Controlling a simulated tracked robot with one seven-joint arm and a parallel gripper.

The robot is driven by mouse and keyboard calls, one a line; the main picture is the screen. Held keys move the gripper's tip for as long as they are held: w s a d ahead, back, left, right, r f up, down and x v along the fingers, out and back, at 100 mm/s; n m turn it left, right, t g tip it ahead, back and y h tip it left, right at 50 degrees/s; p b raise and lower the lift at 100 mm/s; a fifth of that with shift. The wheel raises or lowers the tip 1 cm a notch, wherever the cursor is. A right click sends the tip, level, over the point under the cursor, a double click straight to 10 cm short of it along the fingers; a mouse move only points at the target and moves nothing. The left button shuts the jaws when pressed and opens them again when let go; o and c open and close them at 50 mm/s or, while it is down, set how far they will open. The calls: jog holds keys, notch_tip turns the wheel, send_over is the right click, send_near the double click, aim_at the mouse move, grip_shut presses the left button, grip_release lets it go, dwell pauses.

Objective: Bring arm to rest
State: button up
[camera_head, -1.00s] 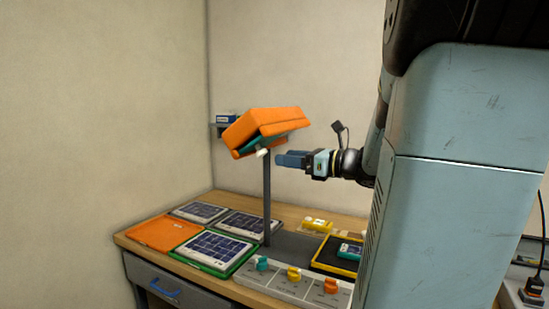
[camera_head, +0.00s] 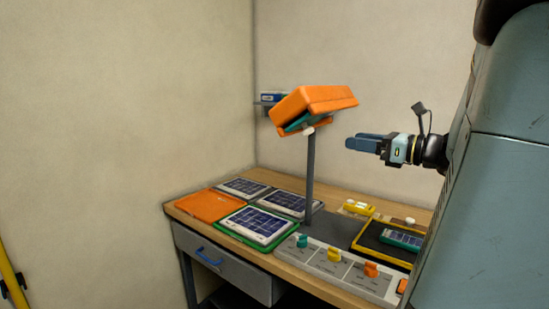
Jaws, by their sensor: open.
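My gripper (camera_head: 362,144) is at the end of my arm, which reaches in from the right side of the view. Its blue fingers point left and hold nothing. It is in the air above the right part of the wooden desk (camera_head: 290,275). It is apart from the orange tilted case (camera_head: 318,98) on a grey post (camera_head: 310,175), which is to its left. The gap between the fingers is hard to see from this side.
On the desk are several dark-blue panels, one in a green frame (camera_head: 255,226), an orange plate (camera_head: 208,205), a switch strip (camera_head: 335,265) with coloured knobs, a yellow-edged black tray (camera_head: 362,240) and a yellow device (camera_head: 357,208). A yellow pole (camera_head: 10,275) stands at far left.

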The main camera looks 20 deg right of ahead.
jog(key=s+a+f+n+g+h, duration=0.4)
jog(key=a+n, duration=0.4)
jog(key=n, duration=0.6)
jog(key=s+a+f+n+g+h, duration=0.5)
jog(key=s+a+n, duration=0.3)
jog(key=n, duration=0.6)
jog(key=shift+s+a+f+n+h, duration=0.4)
jog(key=shift+s+f+h, duration=0.1)
jog(key=shift+f+h, duration=0.25)
jog(key=shift+r, duration=0.1)
